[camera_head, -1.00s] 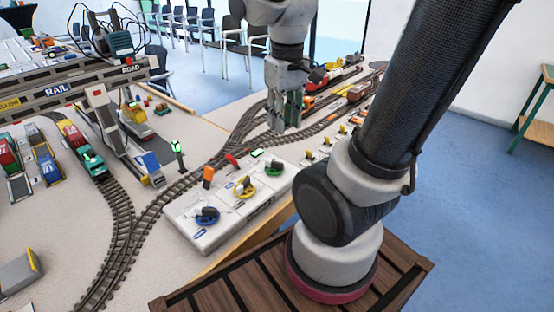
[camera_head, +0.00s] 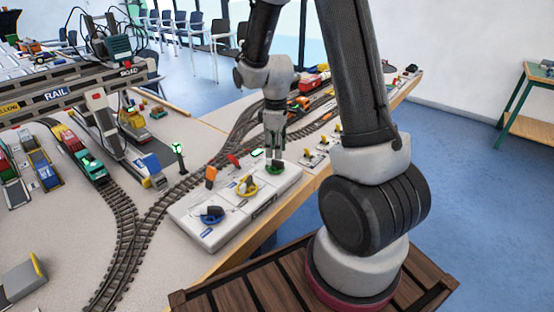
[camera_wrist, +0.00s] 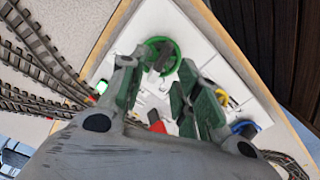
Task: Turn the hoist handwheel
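A white control panel (camera_head: 218,233) carries a blue handwheel (camera_head: 212,219), a yellow handwheel (camera_head: 250,191) and a green handwheel (camera_head: 276,170), each with a dark grip on top. I cannot read which one is marked hoist. My gripper (camera_head: 275,152) points down right over the green handwheel. In the wrist view, my gripper (camera_wrist: 160,80) is open, with its green-padded fingers apart and nothing between the pads. The green handwheel (camera_wrist: 175,61) lies just beyond the fingertips, with its dark grip between them in the picture. I cannot tell whether the fingers touch it.
Toy tracks (camera_head: 150,212) curve along the panel's left side. A gantry crane (camera_head: 70,92) stands at the left, with a green signal post (camera_head: 178,155) nearby. The panel lies near the table's wooden edge (camera_head: 243,250).

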